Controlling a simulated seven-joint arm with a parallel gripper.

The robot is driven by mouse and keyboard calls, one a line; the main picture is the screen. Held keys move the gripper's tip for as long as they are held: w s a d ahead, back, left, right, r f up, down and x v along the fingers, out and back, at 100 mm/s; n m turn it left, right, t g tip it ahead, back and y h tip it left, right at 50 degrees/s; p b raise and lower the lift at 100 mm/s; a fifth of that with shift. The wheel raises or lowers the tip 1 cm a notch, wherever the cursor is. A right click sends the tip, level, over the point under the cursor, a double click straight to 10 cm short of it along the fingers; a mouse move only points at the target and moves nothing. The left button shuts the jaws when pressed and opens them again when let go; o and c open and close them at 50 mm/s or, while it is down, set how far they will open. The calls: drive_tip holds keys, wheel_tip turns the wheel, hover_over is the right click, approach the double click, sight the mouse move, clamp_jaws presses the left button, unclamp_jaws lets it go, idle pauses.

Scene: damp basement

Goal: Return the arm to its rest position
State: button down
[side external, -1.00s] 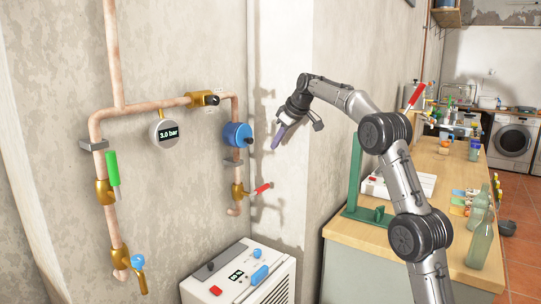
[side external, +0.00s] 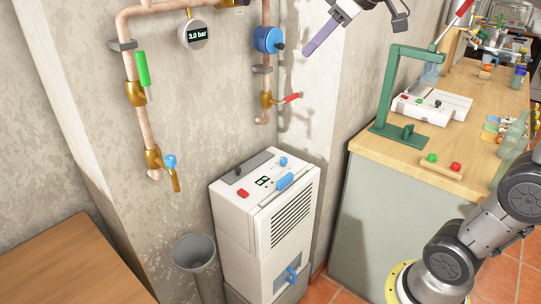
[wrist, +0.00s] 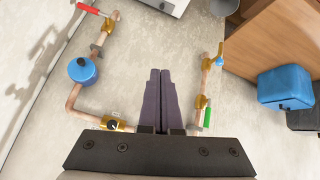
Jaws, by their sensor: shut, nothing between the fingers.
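My gripper (side external: 308,50) hangs at the top of the side view, just right of the blue round pipe fitting (side external: 268,40). Its purple fingers are pressed together with nothing between them and point down and left. The upper arm links are cut off by the top edge of the side view. In the wrist view the shut fingers (wrist: 160,72) lie between the two pipe runs, with the wall behind them. The fingers do not appear to touch anything.
Copper pipes on the wall carry a green-handled valve (side external: 143,70), a red-handled valve (side external: 291,98) and a 3.0 bar gauge (side external: 194,32). A workbench (side external: 375,150) with a green stand (side external: 386,100) is right.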

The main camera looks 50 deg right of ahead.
drive_tip(key=s+a+f+m+g, duration=0.2)
drive_tip(key=s+a+f+m, duration=0.1)
drive_tip(key=s+f, duration=1.6)
drive_tip(key=shift+a+f, duration=0.6)
drive_tip(key=shift+f, duration=0.3)
drive_tip(key=shift+s, duration=0.1)
